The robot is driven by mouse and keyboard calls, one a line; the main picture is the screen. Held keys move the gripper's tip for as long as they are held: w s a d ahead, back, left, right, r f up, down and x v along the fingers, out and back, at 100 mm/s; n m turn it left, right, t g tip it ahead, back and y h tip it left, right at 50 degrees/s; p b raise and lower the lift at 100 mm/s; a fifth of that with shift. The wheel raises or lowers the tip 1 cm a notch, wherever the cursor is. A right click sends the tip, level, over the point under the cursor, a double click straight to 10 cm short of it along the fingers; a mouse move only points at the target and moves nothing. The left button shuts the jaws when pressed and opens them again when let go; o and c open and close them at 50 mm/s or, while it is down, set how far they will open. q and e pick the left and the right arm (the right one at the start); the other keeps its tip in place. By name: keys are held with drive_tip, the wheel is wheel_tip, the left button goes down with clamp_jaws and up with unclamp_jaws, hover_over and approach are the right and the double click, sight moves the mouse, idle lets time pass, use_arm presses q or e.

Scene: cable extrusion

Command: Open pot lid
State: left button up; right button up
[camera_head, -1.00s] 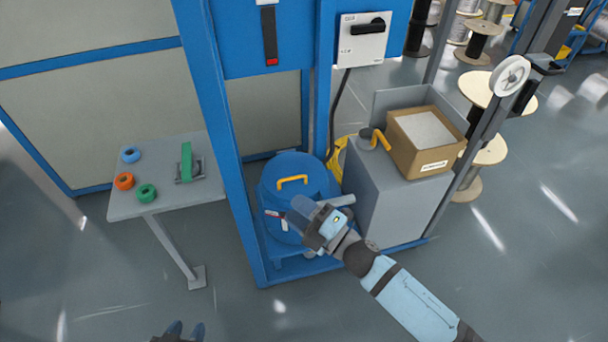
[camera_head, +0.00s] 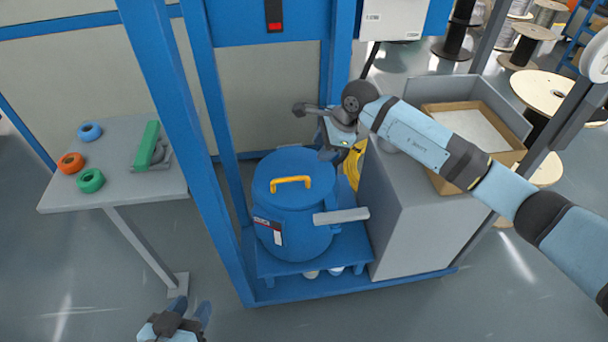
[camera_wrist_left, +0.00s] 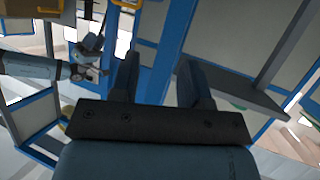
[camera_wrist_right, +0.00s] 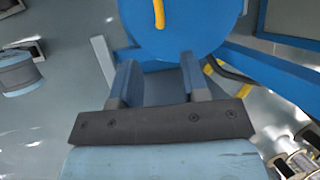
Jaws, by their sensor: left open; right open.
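The blue pot (camera_head: 296,235) stands on a blue stand with its round lid (camera_head: 268,168) on top. The lid has a yellow arched handle (camera_head: 290,182). My right gripper (camera_head: 328,153) is open and empty, just behind and right of the lid, apart from the handle. In the right wrist view the lid (camera_wrist_right: 185,35) and part of the handle (camera_wrist_right: 158,12) show beyond the open fingers (camera_wrist_right: 158,77). My left gripper (camera_head: 192,315) is open and empty, low in front of the frame. The left wrist view shows its fingers (camera_wrist_left: 162,82) spread.
Blue frame posts (camera_head: 185,130) rise left of the pot. A grey cabinet (camera_head: 415,220) with a cardboard box (camera_head: 450,185) stands to its right. A grey bar (camera_head: 341,216) projects at the pot's right. A side table (camera_head: 115,190) holds coloured rings.

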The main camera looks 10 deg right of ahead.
sight(300, 177)
drive_tip(key=b+x, duration=0.2)
drive_tip(key=x, duration=0.9)
drive_tip(key=shift+s+a+f, duration=0.1)
drive_tip(key=shift+a+f, duration=0.05)
drive_tip(key=shift+a, duration=0.1)
use_arm(q)
drive_tip(key=shift+w+d+r+t+h+b, duration=0.1)
drive_tip(key=shift+w+d+r+t+h, duration=0.3)
drive_tip(key=shift+r, duration=0.4)
drive_tip(key=shift+w+d+r+t+h+b, duration=0.2)
drive_tip(key=shift+d+r+t, duration=0.25)
drive_tip(key=shift+r, duration=0.35)
drive_tip(key=shift+w+d+r+t+h+b, duration=0.1)
drive_tip(key=shift+w+d+r+t+h, duration=0.15)
drive_tip(key=shift+d+r+t, duration=0.4)
use_arm(e)
drive_tip(key=shift+a+f, duration=0.3)
drive_tip(key=shift+f, duration=0.4)
use_arm(q)
drive_tip(key=shift+a+r, duration=0.2)
drive_tip(key=shift+a, duration=0.1)
use_arm(e)
clamp_jaws()
